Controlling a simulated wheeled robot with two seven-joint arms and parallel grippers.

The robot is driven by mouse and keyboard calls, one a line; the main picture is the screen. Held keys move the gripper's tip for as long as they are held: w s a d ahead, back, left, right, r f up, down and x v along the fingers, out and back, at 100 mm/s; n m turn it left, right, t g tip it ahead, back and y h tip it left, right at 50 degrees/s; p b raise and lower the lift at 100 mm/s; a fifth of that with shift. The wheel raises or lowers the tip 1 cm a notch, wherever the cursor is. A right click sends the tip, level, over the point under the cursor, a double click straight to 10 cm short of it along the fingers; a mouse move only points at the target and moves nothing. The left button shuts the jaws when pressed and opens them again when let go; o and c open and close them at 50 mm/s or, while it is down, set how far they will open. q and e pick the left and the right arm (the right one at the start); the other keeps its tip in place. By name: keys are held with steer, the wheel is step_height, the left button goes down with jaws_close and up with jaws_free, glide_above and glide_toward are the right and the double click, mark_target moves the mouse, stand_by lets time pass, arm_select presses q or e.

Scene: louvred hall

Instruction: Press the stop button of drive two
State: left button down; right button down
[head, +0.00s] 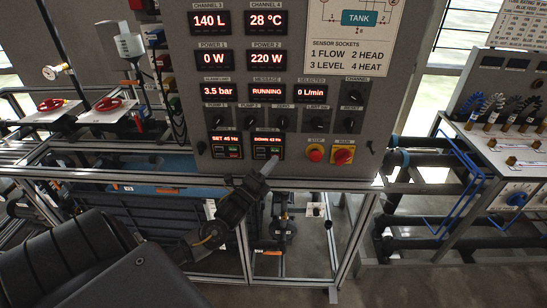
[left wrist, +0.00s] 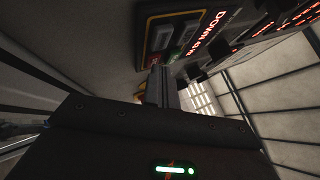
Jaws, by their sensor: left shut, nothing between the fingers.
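Drive two (head: 268,143) is the right one of two small drive units low on the grey panel. Its red display seems to read DOWN 43 Hz, with small keys below it. My left gripper (head: 267,170) is shut and empty, pointing up at the panel just below drive two. Its fingers (left wrist: 162,84) end close to the drive's lower edge; contact cannot be told. My right gripper is not in view.
Drive one (head: 226,144) sits just left of drive two. A red stop knob (head: 315,153) and a red-yellow main switch (head: 342,156) are to the right. A metal frame rail (head: 310,183) runs under the panel. The message display (head: 267,91) reads RUNNING.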

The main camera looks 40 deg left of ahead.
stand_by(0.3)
arm_select(q)
steer(key=shift+s+d+p, duration=0.45)
steer(key=shift+s+d, duration=0.05)
steer(key=shift+s, duration=0.1)
steer(key=s+d+p, duration=0.1)
steer(key=s, duration=0.1)
steer(key=s+d+p, duration=0.1)
steer(key=s+d, duration=0.1)
stand_by(0.4)
stand_by(0.8)
